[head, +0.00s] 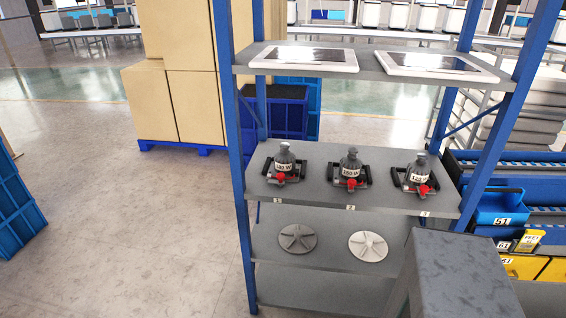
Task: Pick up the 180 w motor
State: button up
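Three grey motors with white labels stand upright in a row on the middle shelf (320,196) of a blue-framed rack. Each sits in a black-handled holder with a red part at the front. The left motor (284,158) has a small label that seems to read 180 W. The middle motor (350,165) seems to read 160 W. The right motor (417,172) has a label too small to read surely. My gripper is not in view, and nothing is seen touching the motors.
Two white-framed panels (304,57) lie on the top shelf. Two fan-like discs (297,238) lie on the shelf below the motors. Blue rack posts (226,110) flank the shelves. Cartons (180,100) stand behind left; bins (500,207) stand right.

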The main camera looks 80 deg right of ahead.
aim_at(284, 162)
jog(key=z, duration=0.35)
jog(key=i, duration=0.65)
jog(key=z, duration=0.9)
jog(key=i, duration=0.65)
jog(key=z, duration=0.85)
